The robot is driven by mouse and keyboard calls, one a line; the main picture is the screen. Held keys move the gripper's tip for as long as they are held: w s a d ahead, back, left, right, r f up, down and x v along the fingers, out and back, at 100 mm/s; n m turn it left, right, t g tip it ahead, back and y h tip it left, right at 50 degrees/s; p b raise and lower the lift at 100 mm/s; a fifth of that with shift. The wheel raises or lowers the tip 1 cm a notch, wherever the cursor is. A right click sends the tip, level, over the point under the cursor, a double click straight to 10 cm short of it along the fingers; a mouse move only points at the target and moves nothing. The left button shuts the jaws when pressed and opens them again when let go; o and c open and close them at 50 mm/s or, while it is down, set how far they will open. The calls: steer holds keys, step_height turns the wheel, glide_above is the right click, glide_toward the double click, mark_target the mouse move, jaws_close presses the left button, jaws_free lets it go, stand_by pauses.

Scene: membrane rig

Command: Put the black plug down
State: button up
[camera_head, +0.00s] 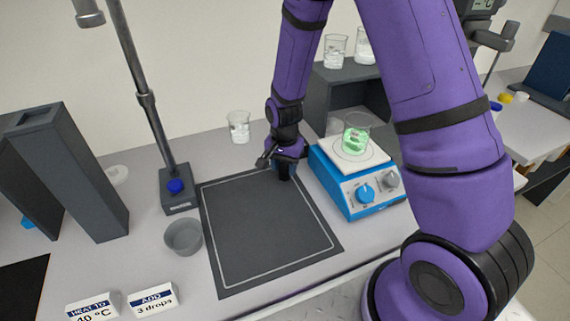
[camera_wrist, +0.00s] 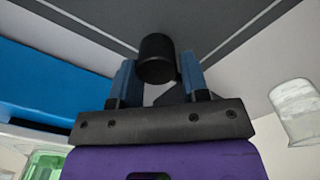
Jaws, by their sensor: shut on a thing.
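My gripper (camera_wrist: 160,80) is shut on the black plug (camera_wrist: 156,57), which sits between the two blue fingers in the wrist view. In the head view my gripper (camera_head: 284,166) is low over the far right corner of the dark mat (camera_head: 262,240), left of the blue hotplate. The plug (camera_head: 284,174) shows there as a small dark shape under the fingers. I cannot tell whether it touches the mat.
The blue hotplate (camera_head: 352,198) with a beaker of green liquid (camera_head: 355,138) stands close on the right. A grey cup (camera_head: 184,237) and a stand base (camera_head: 178,204) are left. The mat is otherwise bare.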

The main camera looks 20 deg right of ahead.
mark_target(285, 166)
steer(key=shift+f, duration=0.1)
steer(key=o, duration=1.1)
step_height(285, 166, up, 13)
steer(key=s+d+r+n+t, duration=0.1)
steer(key=s+d+r+n, duration=0.1)
steer(key=s+r, duration=0.45)
steer(key=s+d+r+n+t, duration=0.2)
steer(key=s+r, duration=0.1)
steer(key=r, duration=0.6)
steer(key=shift+s+d+r+n+t, duration=0.4)
steer(key=shift+s+r+n, duration=0.6)
steer(key=shift+s, duration=1.6)
steer(key=shift+s+d+r+n+t, duration=0.5)
steer(key=shift+s+r, duration=0.95)
steer(key=shift+s, duration=1.15)
steer(key=shift+s+d+r+n+t, duration=0.2)
steer(key=shift+s+d+r+n, duration=0.6)
steer(key=shift+s, duration=1.8)
steer(key=shift+a+r, duration=0.3)
steer(key=shift+r, duration=0.1)
